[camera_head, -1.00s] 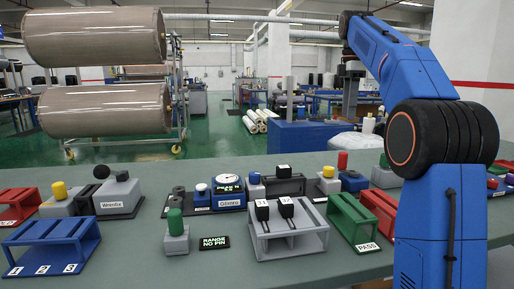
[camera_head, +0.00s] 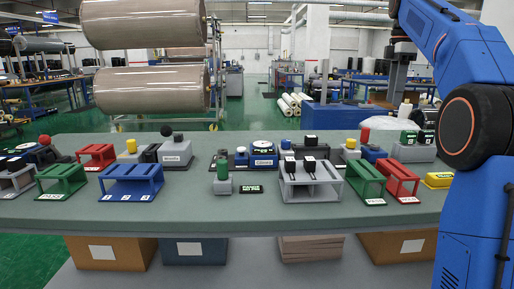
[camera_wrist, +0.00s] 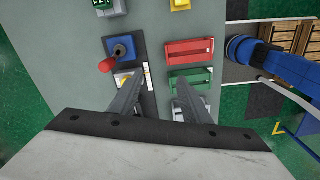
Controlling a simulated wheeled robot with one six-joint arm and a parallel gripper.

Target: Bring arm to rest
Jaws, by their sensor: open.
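My arm (camera_head: 425,30) stands at the right edge of the head view, raised and bent, with its blue links and dark round joint. My gripper (camera_wrist: 160,74) shows in the wrist view as two grey fingers standing apart, with nothing between them. They point toward the bench top from above. Past the right finger are a red rack (camera_wrist: 188,51) and a green rack (camera_wrist: 190,76). I cannot make out the fingertips in the head view.
The grey-green bench (camera_head: 230,215) carries a blue rack (camera_head: 131,182), a grey rack (camera_head: 309,183) holding two black pieces, a green rack (camera_head: 365,180) and a red rack (camera_head: 400,180). Boxes stand on a shelf below. Large wrapped rolls (camera_head: 152,90) hang behind. The bench's front strip is clear.

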